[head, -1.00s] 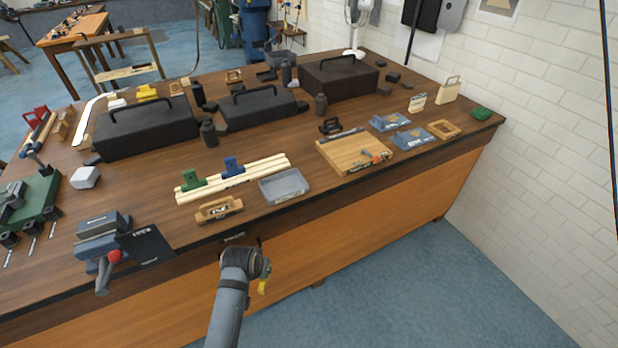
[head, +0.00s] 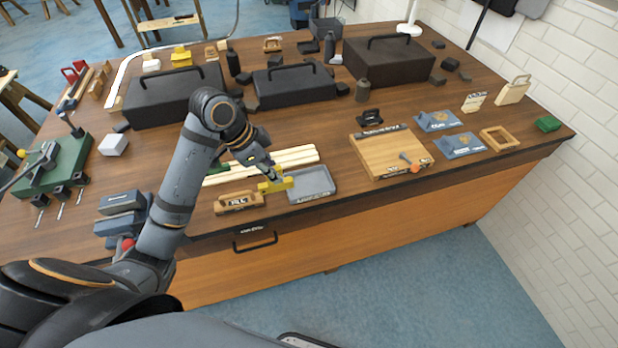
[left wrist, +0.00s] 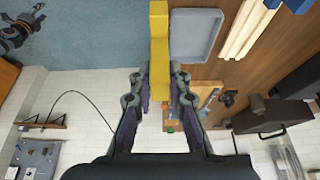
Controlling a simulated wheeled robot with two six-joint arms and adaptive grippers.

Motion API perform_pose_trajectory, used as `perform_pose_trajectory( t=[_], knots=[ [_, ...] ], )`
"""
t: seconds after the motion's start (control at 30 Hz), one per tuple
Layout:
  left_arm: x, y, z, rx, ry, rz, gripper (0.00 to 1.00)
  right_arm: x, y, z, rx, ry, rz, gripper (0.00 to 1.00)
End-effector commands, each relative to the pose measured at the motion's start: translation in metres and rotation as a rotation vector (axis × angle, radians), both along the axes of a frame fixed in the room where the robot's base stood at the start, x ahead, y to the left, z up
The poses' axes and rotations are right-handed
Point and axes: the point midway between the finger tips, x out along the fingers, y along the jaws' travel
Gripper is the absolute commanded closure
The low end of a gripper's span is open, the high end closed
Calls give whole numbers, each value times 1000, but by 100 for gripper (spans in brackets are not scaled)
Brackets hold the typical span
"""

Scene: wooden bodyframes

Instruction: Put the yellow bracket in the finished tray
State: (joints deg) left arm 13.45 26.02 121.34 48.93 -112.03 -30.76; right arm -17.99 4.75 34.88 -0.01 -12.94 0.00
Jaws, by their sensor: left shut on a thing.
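The yellow bracket (head: 277,185) is held in my left gripper (head: 268,175), just above the bench at the left edge of the grey tray (head: 316,199). In the left wrist view the bracket (left wrist: 159,35) stands out lengthwise from between the fingertips of the left gripper (left wrist: 159,84), which are shut on it. The tray (left wrist: 216,56) is beside it there, empty and shallow. I take this tray for the finished tray; its front label is too small to read. A dark jointed part at the upper left of the left wrist view looks like my right gripper (left wrist: 18,32); its fingers are unclear.
A wooden caddy (head: 239,203) stands left of the tray. Pale rails (head: 295,155) lie behind it, with a green clip partly hidden by my arm. A wooden board (head: 385,158) lies to the right. Black cases (head: 292,88) stand farther back. Bench is clear between tray and board.

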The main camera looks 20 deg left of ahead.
Motion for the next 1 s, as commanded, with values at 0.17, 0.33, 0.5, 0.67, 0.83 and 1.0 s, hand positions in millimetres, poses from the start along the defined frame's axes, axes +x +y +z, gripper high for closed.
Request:
perform_pose_trajectory(
  t=[0.17,0.33,0.5,0.67,0.83,1.0],
  knots=[
    [40,-21,-13,-15,5,-1,100,-4,1,17,1,3,0,48],
    [84,-35,-39,-6,9,-1,100,24,2,35,2,-40,1,48],
    [110,-44,-75,-4,5,0,100,36,2,44,3,-58,2,48],
    [121,-46,-90,-2,1,0,100,24,3,44,4,-40,0,48],
    [125,-49,-95,-3,2,1,100,12,4,45,5,-20,-1,48],
    [123,-48,-119,-2,5,1,100,12,5,63,6,-21,-1,48]
  ],
)
